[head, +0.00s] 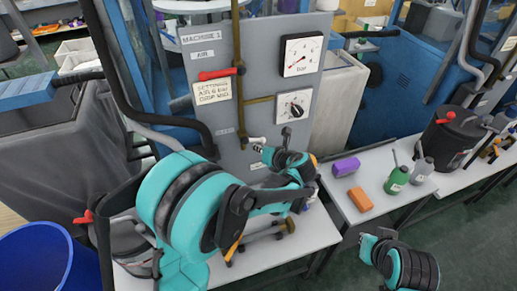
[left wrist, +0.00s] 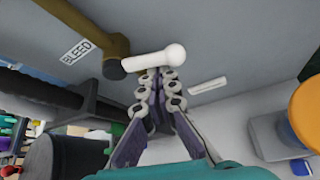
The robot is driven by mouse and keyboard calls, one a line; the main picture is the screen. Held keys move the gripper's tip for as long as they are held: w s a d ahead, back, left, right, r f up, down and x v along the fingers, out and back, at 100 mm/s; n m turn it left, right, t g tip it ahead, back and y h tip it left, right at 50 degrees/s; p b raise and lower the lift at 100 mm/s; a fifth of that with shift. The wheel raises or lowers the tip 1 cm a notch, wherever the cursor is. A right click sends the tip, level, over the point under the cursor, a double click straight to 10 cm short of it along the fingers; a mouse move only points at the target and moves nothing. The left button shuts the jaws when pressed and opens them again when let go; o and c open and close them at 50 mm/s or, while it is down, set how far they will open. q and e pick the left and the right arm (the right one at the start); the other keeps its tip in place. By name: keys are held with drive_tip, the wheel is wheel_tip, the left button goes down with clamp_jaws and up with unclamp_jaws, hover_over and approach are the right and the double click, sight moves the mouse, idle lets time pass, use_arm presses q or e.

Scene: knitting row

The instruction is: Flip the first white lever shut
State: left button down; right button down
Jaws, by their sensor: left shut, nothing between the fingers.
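The white lever (head: 257,140) sticks out from the lower part of the grey machine panel. In the left wrist view the white lever (left wrist: 155,60) is a short rod with a round knob end, set by the dark end of a brass pipe (left wrist: 115,45). My left gripper (head: 260,149) is just below the lever. In the left wrist view its fingertips (left wrist: 160,76) are together and empty, right under the rod; I cannot tell whether they touch it.
The panel (head: 228,130) carries a red lever (head: 217,74), a pressure gauge (head: 301,54) and a knob dial (head: 293,105). A blue bin (head: 35,260) is at the lower left.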

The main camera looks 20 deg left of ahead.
use_arm(q)
drive_tip(key=shift+w+d+r+n+t+h+p, duration=0.15)
drive_tip(key=shift+r+n+t+h+p, duration=0.1)
drive_tip(key=shift+r+n+h+p, duration=0.15)
drive_tip(key=shift+w+d+r+n+t+h+p, duration=0.1)
drive_tip(key=shift+d+r+n+t+h+p, duration=0.05)
drive_tip(key=shift+r+n+t+h+p, duration=0.2)
wheel_tip(320, 180, down, 4)
drive_tip(key=b, duration=0.4)
drive_tip(key=p+v, duration=0.4)
drive_tip(key=v, duration=0.7)
drive_tip(key=shift+a, duration=0.15)
drive_tip(key=shift+a, duration=0.1)
